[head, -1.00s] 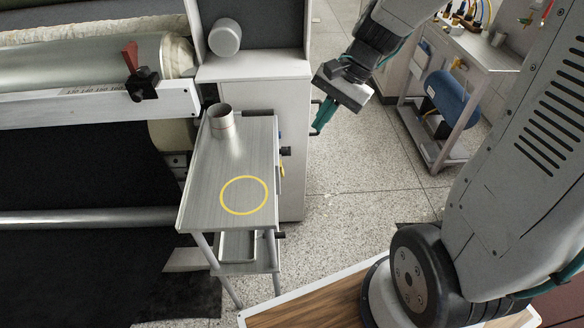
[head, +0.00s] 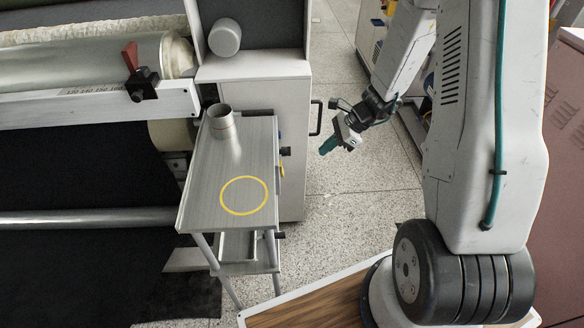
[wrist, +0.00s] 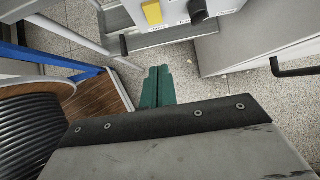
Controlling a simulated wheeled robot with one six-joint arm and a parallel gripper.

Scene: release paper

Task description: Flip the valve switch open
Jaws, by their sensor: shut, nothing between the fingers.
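My gripper (head: 327,147) is shut and empty. Its green fingertips point down and left over the floor, to the right of the white cabinet. In the wrist view the fingertips (wrist: 157,72) are together and touch nothing. A black knob (head: 285,151) sticks out from the cabinet's side, and in the wrist view it shows at the top (wrist: 199,10). A yellow part (wrist: 152,13) sits left of it on the light panel, and in the head view it is a thin strip (head: 282,171). I cannot tell for sure which one is the valve switch.
A black bar handle (head: 317,118) projects from the cabinet. A red lever (head: 130,56) is on the roller machine. The speckled floor (head: 345,195) below my gripper is clear.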

